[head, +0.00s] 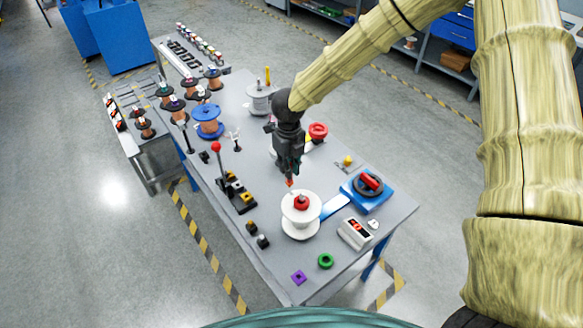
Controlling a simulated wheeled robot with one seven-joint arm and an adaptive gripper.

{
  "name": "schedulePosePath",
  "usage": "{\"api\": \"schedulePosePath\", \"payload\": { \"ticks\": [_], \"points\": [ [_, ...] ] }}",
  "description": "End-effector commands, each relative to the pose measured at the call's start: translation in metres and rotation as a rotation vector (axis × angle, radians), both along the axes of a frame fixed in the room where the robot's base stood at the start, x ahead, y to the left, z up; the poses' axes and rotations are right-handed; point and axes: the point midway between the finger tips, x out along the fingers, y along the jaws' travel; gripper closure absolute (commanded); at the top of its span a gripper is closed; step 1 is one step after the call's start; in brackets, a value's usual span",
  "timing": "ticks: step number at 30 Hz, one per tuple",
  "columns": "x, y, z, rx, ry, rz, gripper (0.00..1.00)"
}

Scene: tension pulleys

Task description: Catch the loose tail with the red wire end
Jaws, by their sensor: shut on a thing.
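My gripper (289,174) points down over the middle of the table, its fingers shut on the small red wire end (290,184) at their tips. The red end shows just above and to the left of a white spool (301,222) with a red hub (301,202). The wire tail itself is too thin to make out, so I cannot tell how it runs to the spool.
The grey table (272,262) also holds a blue base with a red-handled dial (369,184), a white box with red buttons (355,233), a green ring (325,261) and a red-knobbed lever (217,148). A blue spool (207,121) stands back left.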

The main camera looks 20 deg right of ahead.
Motion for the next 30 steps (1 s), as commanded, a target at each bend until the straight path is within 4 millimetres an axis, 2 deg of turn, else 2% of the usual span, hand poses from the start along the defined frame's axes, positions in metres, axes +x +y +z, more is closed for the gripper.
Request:
{"api": "schedulePosePath", "payload": {
  "ticks": [30],
  "points": [
    [0.1, 0.029, -0.025, 0.001, 0.0, -0.002, 1.0]
  ]
}}
